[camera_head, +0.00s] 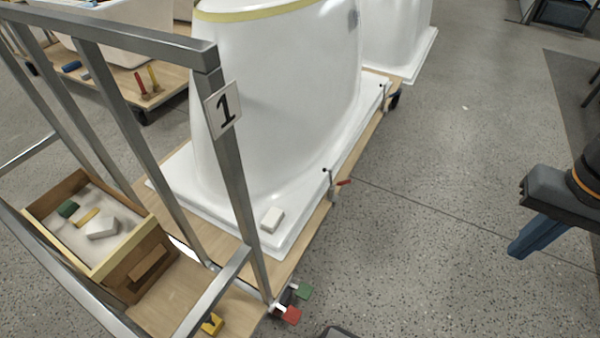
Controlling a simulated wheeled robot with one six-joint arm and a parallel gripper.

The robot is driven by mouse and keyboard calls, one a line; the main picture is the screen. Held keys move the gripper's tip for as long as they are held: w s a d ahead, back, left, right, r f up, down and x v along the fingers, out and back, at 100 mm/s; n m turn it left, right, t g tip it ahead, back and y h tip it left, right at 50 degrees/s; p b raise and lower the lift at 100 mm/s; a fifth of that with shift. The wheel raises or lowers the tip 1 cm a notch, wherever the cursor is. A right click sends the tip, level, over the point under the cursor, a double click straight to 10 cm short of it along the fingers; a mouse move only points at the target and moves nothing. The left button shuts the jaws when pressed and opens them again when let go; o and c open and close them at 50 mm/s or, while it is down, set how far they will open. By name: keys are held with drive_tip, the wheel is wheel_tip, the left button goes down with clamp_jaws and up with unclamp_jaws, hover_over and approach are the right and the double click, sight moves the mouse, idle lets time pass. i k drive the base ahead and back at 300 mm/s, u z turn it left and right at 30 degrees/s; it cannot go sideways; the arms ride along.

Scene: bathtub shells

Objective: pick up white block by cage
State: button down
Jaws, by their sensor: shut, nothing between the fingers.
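A small white block (272,219) lies on the front corner of the white tub shell's flat base, just right of the metal cage's upright post. My gripper (516,250) is at the right edge of the picture, above the grey floor and well apart from the block. Its blue fingers are shut with nothing between them. The grey metal cage (232,160) stands at the left and carries a sign with the number 1 (223,110). A second pale block (101,228) lies in the wooden box inside the cage.
The wooden box (150,262) also holds a green piece and a yellow piece. Red (291,316) and green (304,291) pieces are at the cart's near corner. Open floor lies between cart and gripper.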

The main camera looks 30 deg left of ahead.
sight(274, 216)
drive_tip(key=z, duration=0.3)
drive_tip(key=i, duration=1.75)
drive_tip(key=u, duration=3.3)
